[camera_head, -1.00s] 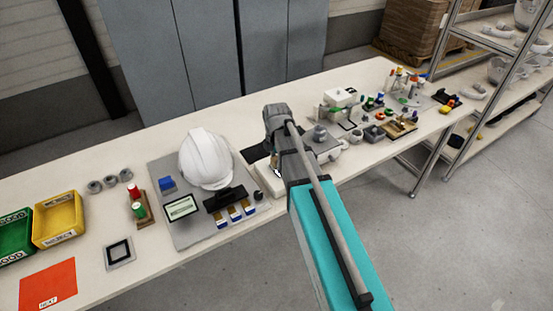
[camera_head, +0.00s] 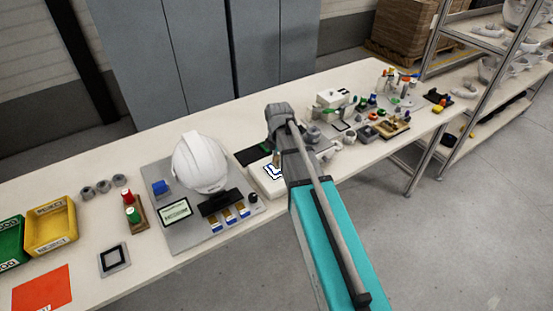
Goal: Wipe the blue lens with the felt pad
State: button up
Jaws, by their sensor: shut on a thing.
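My gripper (camera_head: 277,158) is at the middle of the table, small and mostly hidden behind my own wrist and arm. Its fingertips are over a low white block (camera_head: 262,183). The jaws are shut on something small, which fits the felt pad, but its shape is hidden. A patch with a blue outline (camera_head: 273,173) shows on top of the white block, just under the gripper; it may be the blue lens. I cannot tell whether the held thing touches it.
Yellow (camera_head: 50,228) and green bins stand far left. Several small objects crowd the table's right part.

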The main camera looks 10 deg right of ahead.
jog(key=shift+d, duration=0.1)
jog(key=shift+w+d, duration=0.3)
jog(key=shift+d, duration=0.4)
jog(key=shift+w+d, duration=0.25)
jog(key=shift+d, duration=0.45)
jog(key=shift+r, duration=0.1)
jog(key=shift+r+p, duration=3)
jog(key=shift+p, duration=0.15)
jog(key=shift+r+p, duration=1.5)
